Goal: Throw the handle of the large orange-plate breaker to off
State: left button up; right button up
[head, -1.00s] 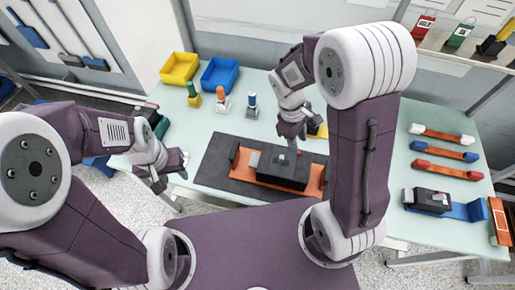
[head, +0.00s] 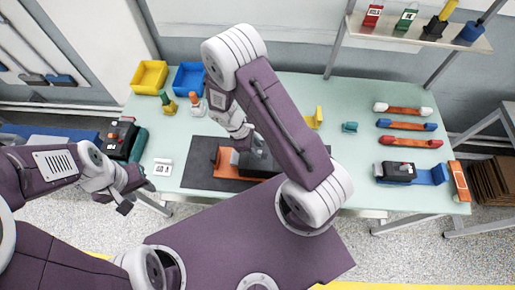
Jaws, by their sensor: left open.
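The large orange-plate breaker (head: 226,165) lies on a dark mat (head: 198,168) near the table's front. I cannot tell the handle's position. My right gripper (head: 252,146) is over the breaker, its fingertips largely hidden by the arm; I cannot tell whether it touches the handle. My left gripper (head: 137,197) is open and empty, off the table's front left edge, apart from the breaker.
Yellow (head: 150,76) and blue (head: 188,78) bins stand back left. A white card (head: 163,167) lies left of the mat. A smaller breaker (head: 394,171) on a blue plate and several coloured straps (head: 410,142) lie at right. A shelf (head: 400,35) stands above the back right.

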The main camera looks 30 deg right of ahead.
aim_at(265, 157)
jog(key=shift+s+d+f, duration=0.15)
jog(key=shift+d+f, duration=0.15)
jog(key=shift+f, duration=0.35)
grip_shut()
jog(key=t+y, duration=0.1)
jog(key=s+d+y, duration=0.1)
jog(key=y, duration=0.1)
jog(key=shift+d+t+b, duration=0.3)
jog(key=shift+t, duration=0.1)
jog(key=shift+s+d+y, duration=0.25)
jog(key=shift+y, duration=0.25)
jog(key=shift+s+d+f+t+y+p, duration=0.2)
jog(key=shift+d+f+t+y+p, duration=0.1)
jog(key=shift+t+y+p, duration=0.35)
